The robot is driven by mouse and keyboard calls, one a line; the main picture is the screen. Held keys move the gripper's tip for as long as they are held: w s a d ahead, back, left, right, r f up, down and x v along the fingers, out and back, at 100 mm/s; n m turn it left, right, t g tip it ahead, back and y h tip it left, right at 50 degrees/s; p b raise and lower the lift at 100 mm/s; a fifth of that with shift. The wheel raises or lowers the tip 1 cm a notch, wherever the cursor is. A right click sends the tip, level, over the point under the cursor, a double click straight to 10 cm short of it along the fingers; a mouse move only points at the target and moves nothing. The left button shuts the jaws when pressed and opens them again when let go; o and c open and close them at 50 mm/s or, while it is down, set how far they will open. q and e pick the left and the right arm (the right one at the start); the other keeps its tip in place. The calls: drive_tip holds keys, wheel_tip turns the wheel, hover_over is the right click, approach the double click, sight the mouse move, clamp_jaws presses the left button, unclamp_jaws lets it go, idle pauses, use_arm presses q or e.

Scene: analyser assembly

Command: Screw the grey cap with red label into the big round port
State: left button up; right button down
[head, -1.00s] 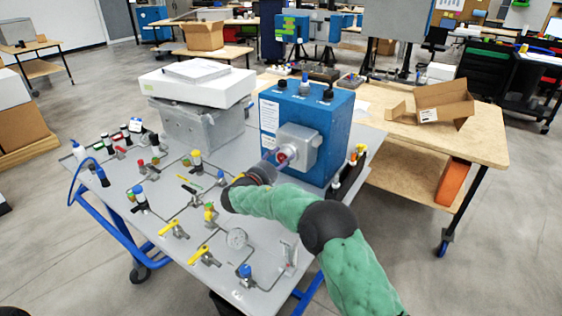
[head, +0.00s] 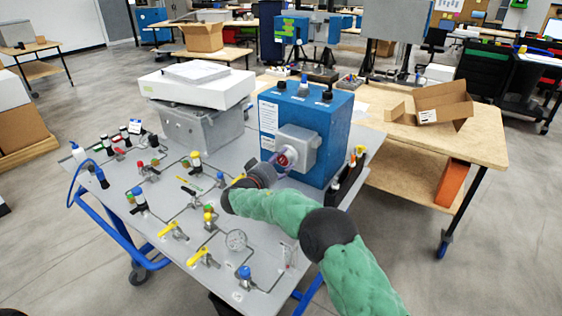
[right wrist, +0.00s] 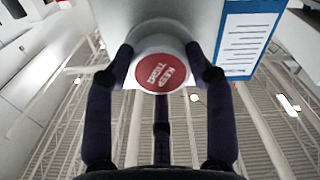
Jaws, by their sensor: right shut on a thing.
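The grey cap with its round red label (right wrist: 161,71) faces the camera in the right wrist view. My right gripper (right wrist: 160,62) is shut on the cap, with a dark finger on either side of its rim. In the head view my right gripper (head: 277,164) reaches up to the grey block (head: 299,144) on the front of the blue analyser box (head: 338,121). The cap's red label (head: 287,157) shows small there, against the block's face. The big round port is hidden behind the cap, so I cannot tell how deep the cap sits. My left gripper is not in view.
A white device (head: 197,84) on a grey box stands left of the analyser. A wooden table (head: 480,140) with an open carton (head: 440,104) is at the right.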

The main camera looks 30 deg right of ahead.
drive_tip(key=shift+r+m, duration=0.3)
drive_tip(key=shift+m, duration=0.5)
drive_tip(key=shift+c, duration=1.9)
unclamp_jaws()
drive_tip(key=shift+f, duration=0.1)
drive_tip(key=shift+f, duration=0.15)
drive_tip(key=v, duration=0.7)
